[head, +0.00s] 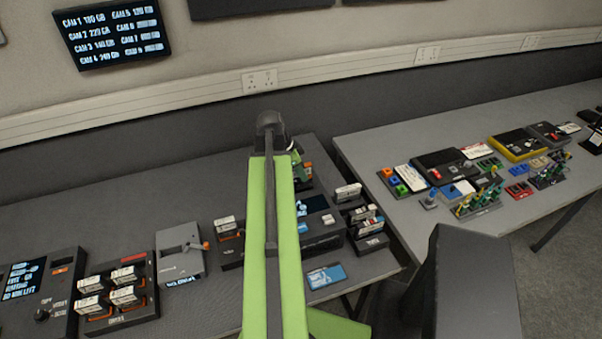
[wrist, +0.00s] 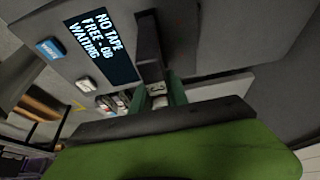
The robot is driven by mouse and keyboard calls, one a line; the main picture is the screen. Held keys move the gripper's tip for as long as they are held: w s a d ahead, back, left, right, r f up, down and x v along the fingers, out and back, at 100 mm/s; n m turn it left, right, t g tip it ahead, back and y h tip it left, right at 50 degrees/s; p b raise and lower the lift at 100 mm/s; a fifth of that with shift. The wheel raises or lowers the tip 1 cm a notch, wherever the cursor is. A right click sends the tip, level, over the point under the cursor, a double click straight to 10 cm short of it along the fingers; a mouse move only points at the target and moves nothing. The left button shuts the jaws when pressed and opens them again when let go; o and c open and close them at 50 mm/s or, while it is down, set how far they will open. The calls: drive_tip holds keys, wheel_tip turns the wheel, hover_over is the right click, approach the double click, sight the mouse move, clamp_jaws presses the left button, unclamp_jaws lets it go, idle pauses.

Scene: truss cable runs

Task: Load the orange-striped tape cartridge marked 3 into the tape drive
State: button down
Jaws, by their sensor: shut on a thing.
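The tape drive (head: 325,236) is a dark box right of my arm in the head view. In the wrist view its screen (wrist: 101,46) reads "NO TAPE", "FREE - GB" and "WAITING". My gripper (wrist: 160,98) is shut on a small pale-ended thing (wrist: 157,88), apparently a tape cartridge, close to the drive. Its stripe and number cannot be read. A dark upright part stands just beyond the fingers, and I cannot tell whether it touches the held cartridge. In the head view my arm hides most of the gripper and its load.
A dark tray (head: 133,318) with several white cartridges (head: 124,295) stands at left. A grey unit with an orange lever (head: 180,252) stands beside it. Right of the drive is a cartridge rack (head: 370,243). A blue card (head: 326,277) lies in front. A second table (head: 375,150) holds more equipment.

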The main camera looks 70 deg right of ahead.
sight(301, 182)
drive_tip(key=shift+f, duration=0.1)
drive_tip(key=shift+f+b, duration=0.3)
drive_tip(key=shift+b, duration=0.1)
drive_tip(key=shift+f+b, duration=2.25)
idle(0.9)
drive_tip(key=shift+r, duration=0.1)
drive_tip(key=c, duration=1.2)
unclamp_jaws()
drive_tip(key=c, duration=0.4)
drive_tip(key=shift+o, duration=1.1)
drive_tip(key=shift+r, duration=0.1)
